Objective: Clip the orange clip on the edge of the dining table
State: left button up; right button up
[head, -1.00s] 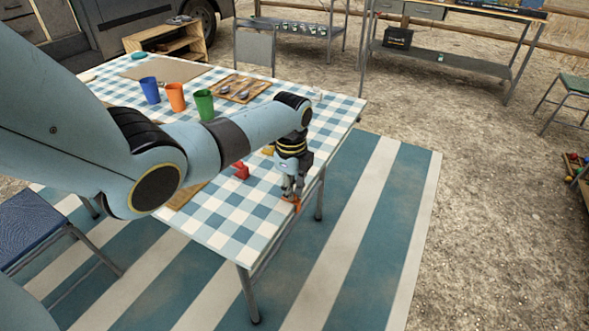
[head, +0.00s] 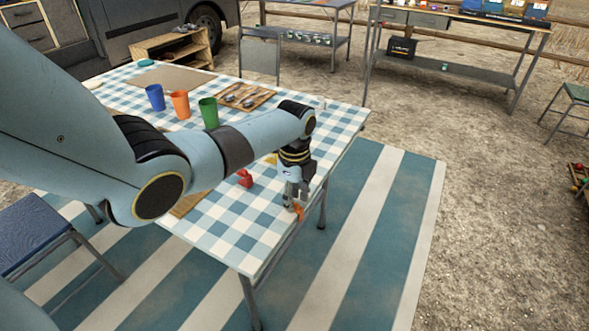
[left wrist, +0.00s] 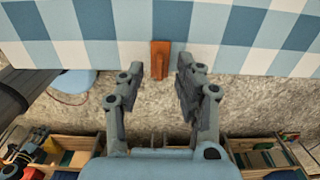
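The dining table (head: 236,245) has a blue and white checked top. The orange clip (head: 299,212) sits at the table's right edge in the head view. In the left wrist view the clip (left wrist: 160,60) straddles the table edge, part over the checked top and part past it. My left gripper (head: 293,203) is right at the clip. In the left wrist view its fingers (left wrist: 156,77) are spread on both sides of the clip, with gaps between them and it. My right gripper is not in view.
Blue (head: 155,97), orange (head: 180,104) and green (head: 209,112) cups stand further back, near a wooden board (head: 240,97) with utensils. A blue chair (head: 35,235) stands at left. The striped rug at right is clear.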

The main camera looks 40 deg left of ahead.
pick_arm(q)
notch_tip(320, 180, up, 12)
jog(key=s+d+f+n+t, duration=0.1)
jog(key=s+d+n, duration=0.2)
jog(key=s, duration=0.2)
jog(key=s+d+f+n, duration=0.2)
jog(key=s+d+n, duration=0.1)
jog(key=s, duration=0.3)
jog(key=s+d+r+n+t+y, duration=0.1)
jog(key=s+d+r+n, duration=0.1)
jog(key=s+r+n, duration=0.35)
jog(key=s+d+r+n+t, duration=0.2)
jog(key=s+r+n, duration=0.1)
jog(key=s, duration=0.5)
notch_tip(320, 180, down, 29)
jog(key=s+a+g+b, duration=0.2)
jog(key=b, duration=0.1)
jog(key=s+a+f+g+b, duration=0.1)
jog(key=s+f+b, duration=0.1)
jog(key=s+f, duration=1.6)
jog(key=shift+s+f+b, duration=0.3)
jog(key=shift+f, duration=0.55)
